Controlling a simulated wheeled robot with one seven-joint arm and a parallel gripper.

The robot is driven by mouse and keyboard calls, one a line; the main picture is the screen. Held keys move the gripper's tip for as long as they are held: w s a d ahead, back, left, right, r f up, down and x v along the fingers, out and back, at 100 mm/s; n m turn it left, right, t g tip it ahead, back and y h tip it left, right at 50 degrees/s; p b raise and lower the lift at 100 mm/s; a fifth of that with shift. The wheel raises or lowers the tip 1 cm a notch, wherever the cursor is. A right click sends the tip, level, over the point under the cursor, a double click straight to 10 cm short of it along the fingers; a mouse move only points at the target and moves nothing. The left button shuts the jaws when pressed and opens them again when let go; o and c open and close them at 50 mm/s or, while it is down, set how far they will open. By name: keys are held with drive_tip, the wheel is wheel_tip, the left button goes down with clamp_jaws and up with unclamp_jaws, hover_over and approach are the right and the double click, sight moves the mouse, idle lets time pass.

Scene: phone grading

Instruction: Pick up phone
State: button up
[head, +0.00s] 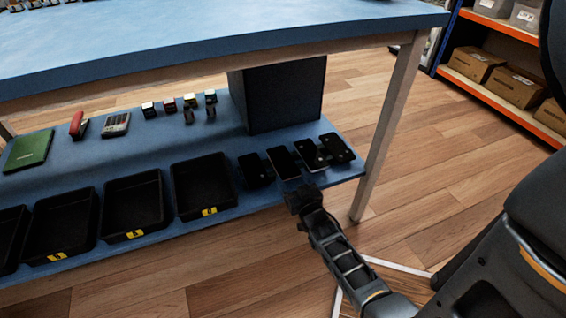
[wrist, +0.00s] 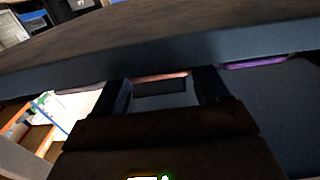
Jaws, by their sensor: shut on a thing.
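Several dark phones lie in a row at the right end of the blue lower shelf in the head view: one at the left (head: 255,170), a flat one (head: 283,162), one with a pale edge (head: 311,155) and one at the far right (head: 338,147). My gripper (head: 300,194) is at the shelf's front edge, just in front of the row. In the wrist view its two fingers (wrist: 168,92) are closed on a phone with a copper-coloured edge (wrist: 160,77). A purple-edged phone (wrist: 256,62) is to the right of the fingers. Which phone is held is unclear in the head view.
Black trays with yellow labels (head: 205,212) stand left of the phones. A dark box (head: 284,95) is behind them. The blue tabletop (head: 200,40) hangs above the shelf, and a table leg (head: 388,130) stands to the right. Open wooden floor (head: 450,190) lies beyond.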

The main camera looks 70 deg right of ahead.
drive_tip(key=c, duration=0.4)
drive_tip(key=shift+r, duration=0.1)
drive_tip(key=shift+r+p, duration=0.4)
drive_tip(key=shift+r, duration=0.1)
drive_tip(key=r, duration=0.1)
drive_tip(key=r+p, duration=0.2)
drive_tip(key=shift+s+d+r, duration=0.1)
drive_tip(key=shift+s+r, duration=0.15)
drive_tip(key=shift+r, duration=0.1)
drive_tip(key=s+d+r+p, duration=0.1)
drive_tip(key=s+d+r, duration=0.1)
drive_tip(key=s, duration=0.1)
drive_tip(key=s+d+r+p, duration=0.1)
drive_tip(key=s+d+r, duration=0.1)
drive_tip(key=s, duration=0.1)
drive_tip(key=s+d+r+p, duration=0.1)
drive_tip(key=s+r+p, duration=0.1)
drive_tip(key=s, duration=0.1)
drive_tip(key=shift+s+d, duration=0.2)
drive_tip(key=shift+d, duration=0.2)
